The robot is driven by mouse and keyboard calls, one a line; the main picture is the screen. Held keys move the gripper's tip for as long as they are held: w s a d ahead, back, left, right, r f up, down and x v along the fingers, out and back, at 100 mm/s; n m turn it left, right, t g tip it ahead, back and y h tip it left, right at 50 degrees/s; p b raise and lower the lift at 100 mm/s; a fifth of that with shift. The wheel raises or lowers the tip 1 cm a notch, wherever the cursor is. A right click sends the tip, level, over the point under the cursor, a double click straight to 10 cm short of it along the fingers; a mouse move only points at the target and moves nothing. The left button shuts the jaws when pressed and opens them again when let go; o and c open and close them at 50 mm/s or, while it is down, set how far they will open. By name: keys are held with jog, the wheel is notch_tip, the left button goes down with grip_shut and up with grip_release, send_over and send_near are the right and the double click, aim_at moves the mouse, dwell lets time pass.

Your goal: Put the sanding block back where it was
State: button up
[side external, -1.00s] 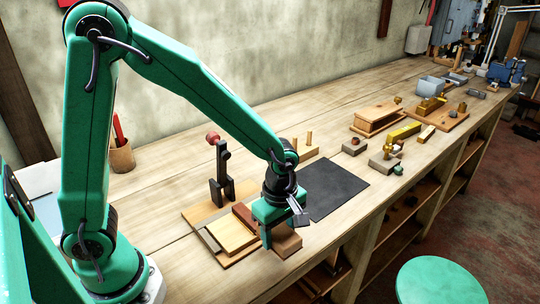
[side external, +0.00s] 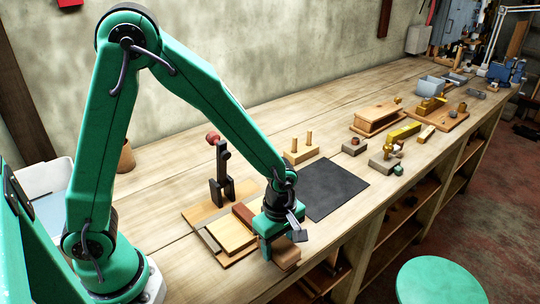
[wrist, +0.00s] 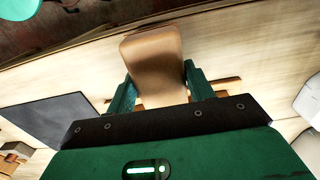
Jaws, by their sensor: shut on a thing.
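The sanding block, seen as a brown block with rounded corners (wrist: 153,62), is between the two green fingers of my gripper (wrist: 160,88) in the wrist view. In the side view my gripper (side external: 276,246) is shut on the block (side external: 288,258), near the bench's front edge. They are at the right end of a wooden board (side external: 200,215) that carries several flat wood pieces. Whether the block touches the bench or hangs just above it, I cannot tell. A dark flat mat (side external: 335,188) lies behind and to the right, with nothing on it.
A black upright clamp with a red knob (side external: 220,170) stands on the board. A two-peg block (side external: 301,151) is behind the mat. Several blocks and a wooden box (side external: 379,119) lie further right. A green stool (side external: 440,282) is in front of the bench.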

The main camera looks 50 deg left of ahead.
aim_at(279, 242)
jog(key=shift+f, duration=0.55)
jog(key=o, duration=0.9)
jog(key=shift+o, duration=0.2)
jog(key=shift+r, duration=0.2)
notch_tip(279, 242, up, 13)
dwell(0.5)
